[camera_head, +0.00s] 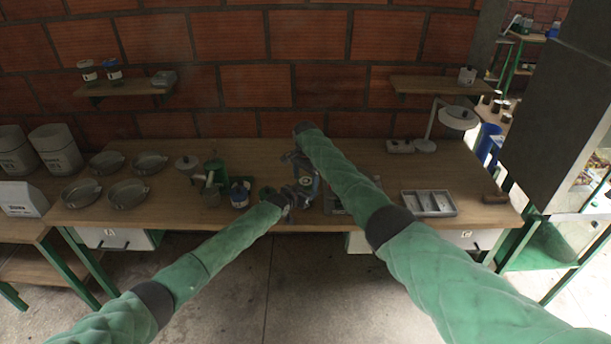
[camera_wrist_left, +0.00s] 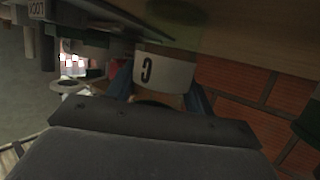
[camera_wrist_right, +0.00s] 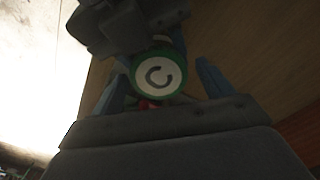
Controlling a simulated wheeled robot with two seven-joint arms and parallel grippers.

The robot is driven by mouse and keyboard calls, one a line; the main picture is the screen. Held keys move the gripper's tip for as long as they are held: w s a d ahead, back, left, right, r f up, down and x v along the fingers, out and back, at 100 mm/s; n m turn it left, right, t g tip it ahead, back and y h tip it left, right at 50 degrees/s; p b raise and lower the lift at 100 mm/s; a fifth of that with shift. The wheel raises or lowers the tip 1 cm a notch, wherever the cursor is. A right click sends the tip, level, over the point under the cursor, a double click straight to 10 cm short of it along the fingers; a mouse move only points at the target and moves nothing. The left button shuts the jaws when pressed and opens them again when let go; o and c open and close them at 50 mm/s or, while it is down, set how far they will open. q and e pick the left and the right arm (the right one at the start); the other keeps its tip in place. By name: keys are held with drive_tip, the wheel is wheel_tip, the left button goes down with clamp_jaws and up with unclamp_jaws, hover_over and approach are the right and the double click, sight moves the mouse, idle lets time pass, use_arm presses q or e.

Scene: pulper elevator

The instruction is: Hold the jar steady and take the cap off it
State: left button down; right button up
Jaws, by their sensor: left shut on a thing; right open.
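The jar shows in the left wrist view as a pale body (camera_wrist_left: 163,70) marked C, between the blue fingers of my left gripper (camera_wrist_left: 160,100), which is shut on it. My right gripper (camera_wrist_right: 160,88) is open, with one blue finger on each side of the cap; contact cannot be told. In the head view, both grippers meet over the bench and the jar's cap (camera_head: 305,181) shows small between them, the jar body mostly hidden.
Several metal dishes (camera_head: 128,194) lie farther left. A grey compartment tray (camera_head: 428,204) is at right, below a white lamp-like stand (camera_head: 457,118). Bare bench shows behind.

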drive_tip(key=c, duration=1)
drive_tip(key=n, duration=0.5)
drive_tip(key=shift+r+n, duration=0.1)
drive_tip(key=shift+n, duration=0.2)
drive_tip(key=n, duration=0.4)
drive_tip(key=shift+n, duration=0.3)
drive_tip(key=o, duration=1.1)
drive_tip(key=shift+c, duration=0.2)
drive_tip(key=shift+d, duration=0.1)
drive_tip(key=shift+r, duration=0.1)
